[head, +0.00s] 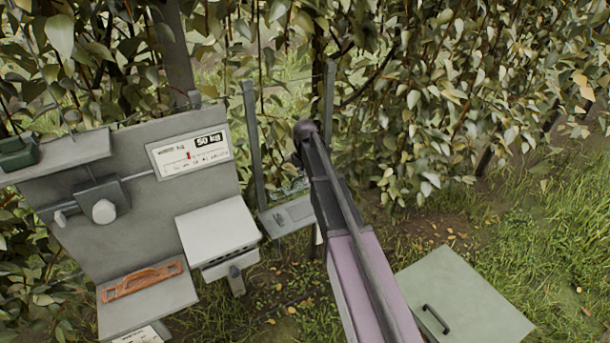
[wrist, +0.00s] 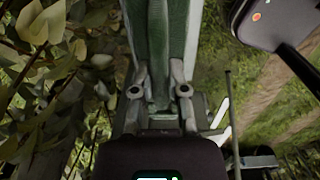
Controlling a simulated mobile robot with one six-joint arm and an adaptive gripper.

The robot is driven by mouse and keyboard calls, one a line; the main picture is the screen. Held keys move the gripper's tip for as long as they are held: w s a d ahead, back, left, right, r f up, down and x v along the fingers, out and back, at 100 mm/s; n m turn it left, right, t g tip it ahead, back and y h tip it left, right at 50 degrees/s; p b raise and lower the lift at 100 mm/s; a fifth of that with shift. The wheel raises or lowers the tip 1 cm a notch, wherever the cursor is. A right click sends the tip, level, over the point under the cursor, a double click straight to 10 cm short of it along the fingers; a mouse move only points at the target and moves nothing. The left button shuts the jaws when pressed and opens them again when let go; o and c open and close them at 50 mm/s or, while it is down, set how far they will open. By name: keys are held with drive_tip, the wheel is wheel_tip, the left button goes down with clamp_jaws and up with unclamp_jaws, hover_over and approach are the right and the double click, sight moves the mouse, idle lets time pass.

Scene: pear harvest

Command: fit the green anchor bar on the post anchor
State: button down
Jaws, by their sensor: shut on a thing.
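My gripper (wrist: 159,90) shows in the wrist view with a finger on each side of a long green bar-like piece (wrist: 172,35). The fingers are closed on this piece, which runs up to the top edge of the picture. I take it to be the green anchor bar; its far end is out of view. In the head view I cannot make out my gripper or the bar, as my arm covers that part. Two grey upright posts (head: 254,145) stand behind my arm with a low grey plate between them. I cannot clearly pick out the post anchor.
A grey panel with a 50 kg scale label (head: 190,155) stands at left. An orange tool (head: 142,281) lies on its lower shelf. A white box (head: 217,232) stands beside it. A pale green lidded box (head: 470,300) sits at lower right. Dense leaves fill the back.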

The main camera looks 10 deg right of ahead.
sight(304, 184)
drive_tip(key=shift+f+b, duration=0.25)
drive_tip(key=shift+b, duration=0.05)
drive_tip(key=shift+f+b, duration=2.9)
drive_tip(key=shift+f, duration=0.05)
drive_tip(key=shift+f+b, duration=2.05)
idle(2.7)
